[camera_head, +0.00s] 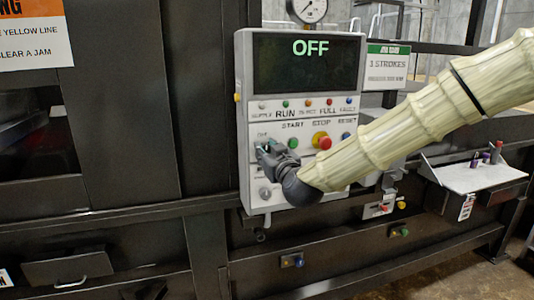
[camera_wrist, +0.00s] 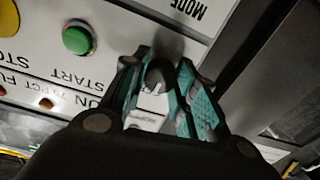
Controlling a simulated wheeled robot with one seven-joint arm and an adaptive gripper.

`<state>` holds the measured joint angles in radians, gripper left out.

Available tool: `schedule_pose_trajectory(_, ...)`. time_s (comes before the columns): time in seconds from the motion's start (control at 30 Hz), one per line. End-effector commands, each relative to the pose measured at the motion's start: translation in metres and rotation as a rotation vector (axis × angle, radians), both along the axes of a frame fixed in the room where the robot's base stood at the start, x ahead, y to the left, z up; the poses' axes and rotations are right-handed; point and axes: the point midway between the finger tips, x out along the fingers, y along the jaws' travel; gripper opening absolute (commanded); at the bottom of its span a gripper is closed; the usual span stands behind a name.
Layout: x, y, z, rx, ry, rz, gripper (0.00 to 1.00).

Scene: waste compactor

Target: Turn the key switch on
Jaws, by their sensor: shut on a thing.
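The key switch (camera_wrist: 155,76) is a dark round knob with a light metal part, on the white control panel (camera_head: 300,108). In the wrist view it sits between the teal-padded fingers of my gripper (camera_wrist: 164,60), which is shut on it. In the head view my gripper (camera_head: 265,150) reaches the panel's left side, left of the START button, and hides the switch. The panel's display (camera_head: 304,65) reads OFF in green. The exact angle of the key is hard to tell.
A green START button (camera_wrist: 77,40) is close beside my gripper; it also shows in the head view (camera_head: 292,142). A red stop button (camera_head: 323,142) with a yellow part is further right. A small shelf (camera_head: 470,177) with small items is at the right.

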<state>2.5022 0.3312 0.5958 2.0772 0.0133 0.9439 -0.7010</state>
Motion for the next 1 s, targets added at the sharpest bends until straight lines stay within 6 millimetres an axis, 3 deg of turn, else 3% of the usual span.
schedule_pose_trajectory(1.0, 0.0001, -0.0006, -0.0042, 0.791, 0.256, 0.0, 0.05)
